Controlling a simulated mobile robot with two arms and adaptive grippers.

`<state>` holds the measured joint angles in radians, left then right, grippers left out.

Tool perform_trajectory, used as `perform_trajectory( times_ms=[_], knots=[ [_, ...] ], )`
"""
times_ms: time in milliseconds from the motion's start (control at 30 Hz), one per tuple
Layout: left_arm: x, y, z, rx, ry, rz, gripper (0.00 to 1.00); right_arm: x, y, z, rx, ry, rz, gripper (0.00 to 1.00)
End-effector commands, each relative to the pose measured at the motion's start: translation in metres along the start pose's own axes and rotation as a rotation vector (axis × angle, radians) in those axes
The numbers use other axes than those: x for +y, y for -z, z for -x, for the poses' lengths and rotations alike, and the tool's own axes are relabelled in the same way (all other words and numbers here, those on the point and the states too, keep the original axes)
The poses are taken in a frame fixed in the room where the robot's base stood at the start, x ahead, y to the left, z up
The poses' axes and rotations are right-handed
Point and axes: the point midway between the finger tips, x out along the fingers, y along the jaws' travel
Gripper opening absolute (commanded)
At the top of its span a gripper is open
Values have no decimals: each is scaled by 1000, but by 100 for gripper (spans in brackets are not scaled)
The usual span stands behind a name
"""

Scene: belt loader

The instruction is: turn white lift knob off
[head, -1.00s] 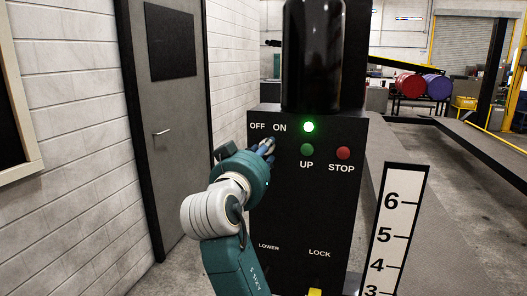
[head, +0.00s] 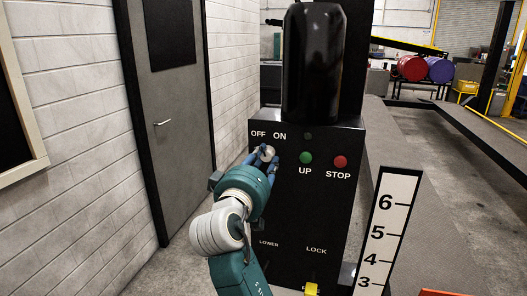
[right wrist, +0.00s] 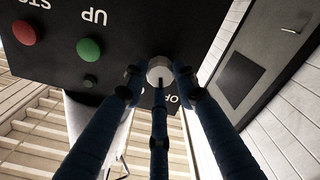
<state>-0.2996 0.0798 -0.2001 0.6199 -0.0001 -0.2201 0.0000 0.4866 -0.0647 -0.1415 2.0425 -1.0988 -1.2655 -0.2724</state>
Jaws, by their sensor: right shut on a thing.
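The white lift knob (head: 266,153) sits on the black control panel (head: 310,220), below the OFF and ON labels. It also shows between the fingers in the right wrist view (right wrist: 159,70), with a dark pointer line on it. My right gripper (head: 263,157) is shut on the knob, its blue fingers around it. The indicator lamp (head: 308,136) above the green UP button is dark. In the head view the fingers partly cover the knob, so its exact pointing is hard to read there. My left gripper is not in view.
The green UP button (head: 306,158) and red STOP button (head: 340,162) are close to the right of the knob. A yellow LOCK part (head: 311,289) is low on the panel. A numbered scale board (head: 386,230) stands at right, a grey door (head: 170,120) at left.

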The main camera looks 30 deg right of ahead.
Motion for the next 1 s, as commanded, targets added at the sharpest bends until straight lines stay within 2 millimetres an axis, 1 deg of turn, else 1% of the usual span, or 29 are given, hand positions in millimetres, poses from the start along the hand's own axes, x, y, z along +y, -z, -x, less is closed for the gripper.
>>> perform_trajectory(
  times_ms=[33,300,833,867,933,967,1000],
  knots=[
    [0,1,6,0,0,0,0,-4,-6,0,-20,12,34,2],
    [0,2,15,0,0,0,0,-5,-7,-1,-18,12,129,2],
    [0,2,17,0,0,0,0,-5,-9,-1,-19,10,153,2],
    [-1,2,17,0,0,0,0,-5,-9,-1,-19,10,152,30],
    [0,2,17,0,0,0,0,-5,-8,-1,-19,10,152,44],
    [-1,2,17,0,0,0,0,-5,-8,-1,-18,9,152,47],
    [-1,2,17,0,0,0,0,-4,-8,-1,-17,9,151,47]
  ],
)
